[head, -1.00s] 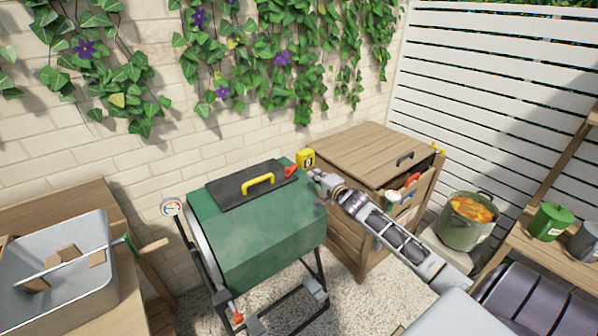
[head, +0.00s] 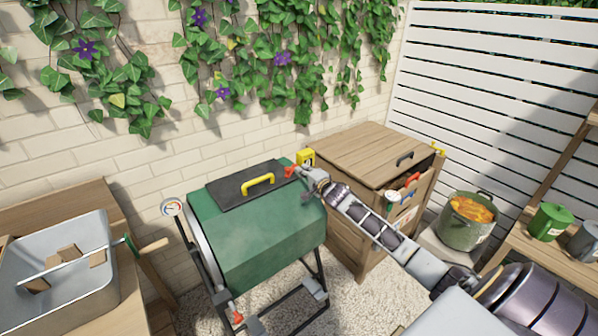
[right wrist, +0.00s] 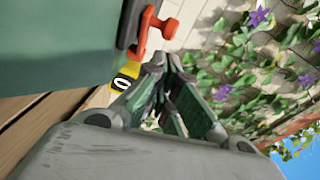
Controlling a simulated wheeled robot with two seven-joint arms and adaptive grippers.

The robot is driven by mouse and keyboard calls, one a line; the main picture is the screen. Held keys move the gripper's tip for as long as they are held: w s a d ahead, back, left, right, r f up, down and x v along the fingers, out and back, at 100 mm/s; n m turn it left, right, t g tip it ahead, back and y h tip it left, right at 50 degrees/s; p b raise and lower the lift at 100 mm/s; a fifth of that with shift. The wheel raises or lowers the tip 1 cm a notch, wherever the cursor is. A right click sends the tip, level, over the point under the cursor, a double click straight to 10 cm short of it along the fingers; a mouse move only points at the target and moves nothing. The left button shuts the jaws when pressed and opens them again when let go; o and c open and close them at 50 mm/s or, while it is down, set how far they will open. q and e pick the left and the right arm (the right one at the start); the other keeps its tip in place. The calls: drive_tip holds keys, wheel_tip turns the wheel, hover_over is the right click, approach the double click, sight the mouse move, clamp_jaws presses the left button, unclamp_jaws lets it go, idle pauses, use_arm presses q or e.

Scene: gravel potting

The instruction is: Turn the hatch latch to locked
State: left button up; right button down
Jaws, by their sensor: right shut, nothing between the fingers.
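The green drum composter (head: 258,235) stands in the middle of the head view. Its dark hatch (head: 228,190) with a yellow handle (head: 258,184) lies closed on top. The red hatch latch (head: 290,171) sits at the hatch's right end; it also shows in the right wrist view (right wrist: 152,30). My right gripper (head: 306,172) is shut and empty, just right of the latch. In the wrist view its fingers (right wrist: 168,62) point up beside the latch, with a small gap visible. My left gripper is not in view.
A yellow tag (head: 306,157) stands behind the latch. A grey tub (head: 60,270) rests on a bench at the left. Brick wall and ivy close off the back.

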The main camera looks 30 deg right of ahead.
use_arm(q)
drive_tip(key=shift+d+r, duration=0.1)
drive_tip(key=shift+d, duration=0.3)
use_arm(e)
drive_tip(key=shift+w+a+f, duration=0.15)
drive_tip(key=shift+w+a, duration=0.45)
drive_tip(key=shift+w, duration=0.05)
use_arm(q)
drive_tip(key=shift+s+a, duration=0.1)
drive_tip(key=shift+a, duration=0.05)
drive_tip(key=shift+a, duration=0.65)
use_arm(e)
drive_tip(key=shift+a+h, duration=0.15)
drive_tip(key=shift+h, duration=0.15)
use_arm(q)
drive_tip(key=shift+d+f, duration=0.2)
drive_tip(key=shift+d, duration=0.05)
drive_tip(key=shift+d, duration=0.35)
use_arm(e)
drive_tip(key=shift+a+m, duration=0.1)
drive_tip(key=shift+m, duration=0.2)
drive_tip(key=shift+h, duration=0.3)
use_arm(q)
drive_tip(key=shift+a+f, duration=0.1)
use_arm(e)
drive_tip(key=shift+w, duration=0.1)
